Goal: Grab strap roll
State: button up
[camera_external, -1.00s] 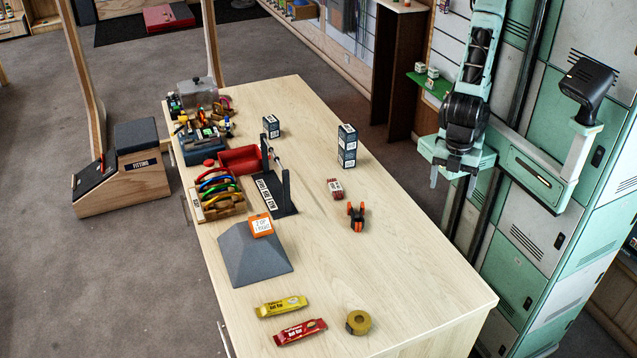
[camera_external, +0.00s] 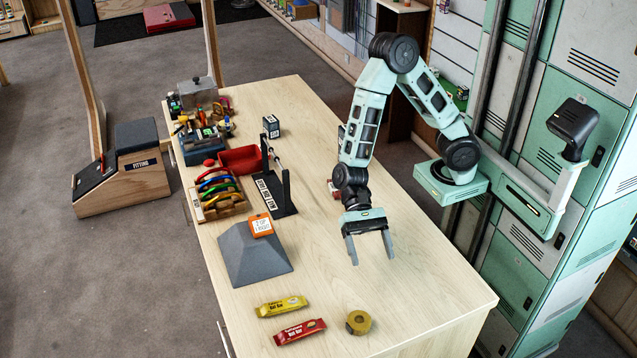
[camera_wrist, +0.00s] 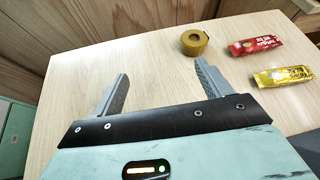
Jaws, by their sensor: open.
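The strap roll (camera_external: 359,322) is a mustard-yellow ring lying flat near the table's front edge, right of the bars. It also shows in the wrist view (camera_wrist: 194,42), beyond my fingertips and toward the right finger. My gripper (camera_external: 370,255) is open and empty, pointing down above the table, behind the roll in the external view and apart from it. Its two grey fingers show spread in the wrist view (camera_wrist: 160,80). The orange and black item seen earlier on the table is hidden behind my arm.
A red bar (camera_external: 300,332) and a yellow bar (camera_external: 282,307) lie left of the roll. A grey truncated pyramid (camera_external: 250,258) with an orange tag (camera_external: 260,225) stands farther left. A black stand (camera_external: 282,190) and an organizer (camera_external: 217,200) are behind. The table's right front is clear.

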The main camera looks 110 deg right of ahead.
aim_at(358, 314)
jog(key=w+d+m+t, duration=0.1)
jog(key=w, duration=0.1)
jog(key=w+d+f+m+t, duration=0.1)
jog(key=m, duration=0.1)
jog(key=shift+w+d+f, duration=0.2)
jog(key=shift+w, duration=0.2)
jog(key=shift+w+a+f+y, duration=0.1)
jog(key=shift+w+a+y, duration=0.15)
jog(key=shift+y, duration=0.05)
jog(key=x, duration=1)
jog(key=shift+w+a+p, duration=0.15)
jog(key=shift+a+p, duration=0.1)
jog(key=shift+p, duration=0.15)
jog(key=shift+w+p+x, duration=0.2)
jog(key=shift+p+x, duration=0.65)
jog(key=shift+x, duration=2.15)
jog(key=c, duration=1.1)
